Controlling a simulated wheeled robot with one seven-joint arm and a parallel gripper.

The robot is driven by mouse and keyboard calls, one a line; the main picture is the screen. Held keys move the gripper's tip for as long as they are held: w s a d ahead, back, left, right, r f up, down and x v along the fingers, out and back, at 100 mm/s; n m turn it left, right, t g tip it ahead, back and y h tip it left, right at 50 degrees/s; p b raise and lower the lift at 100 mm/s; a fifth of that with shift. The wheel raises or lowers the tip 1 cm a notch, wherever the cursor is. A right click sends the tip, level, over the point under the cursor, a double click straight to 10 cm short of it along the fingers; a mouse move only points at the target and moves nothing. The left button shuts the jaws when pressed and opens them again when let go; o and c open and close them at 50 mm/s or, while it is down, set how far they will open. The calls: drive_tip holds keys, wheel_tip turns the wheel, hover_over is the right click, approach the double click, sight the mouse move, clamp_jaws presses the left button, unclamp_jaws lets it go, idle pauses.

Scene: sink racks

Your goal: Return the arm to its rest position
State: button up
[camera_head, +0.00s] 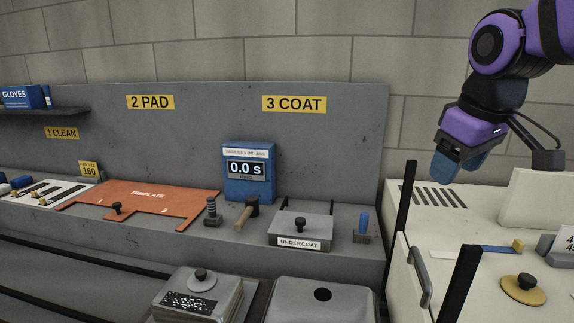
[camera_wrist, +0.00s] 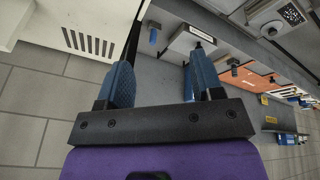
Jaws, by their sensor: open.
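My gripper (camera_head: 458,165) hangs at the upper right of the head view, in the air above the white cabinet (camera_head: 425,213) with the slotted vent. Its blue fingers point down. In the wrist view my gripper (camera_wrist: 155,85) shows two blue fingers set wide apart with nothing between them. It touches nothing that I can see. My purple and black arm reaches in from the top right corner.
The grey bench holds an orange template (camera_head: 145,203), a blue timer (camera_head: 249,172), a hammer (camera_head: 246,212), an undercoat box (camera_head: 301,228) and a blue-handled tool (camera_head: 363,228). Black posts (camera_head: 405,208) stand between bench and cabinet. A grey wall is behind.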

drive_tip(key=s+d+f+m, duration=0.2)
drive_tip(key=s, duration=0.4)
drive_tip(key=s+d+f+m+t, duration=0.1)
drive_tip(key=s+d+f+m, duration=0.1)
drive_tip(key=s, duration=0.4)
drive_tip(key=shift+s+m, duration=0.3)
drive_tip(key=shift+m, duration=0.3)
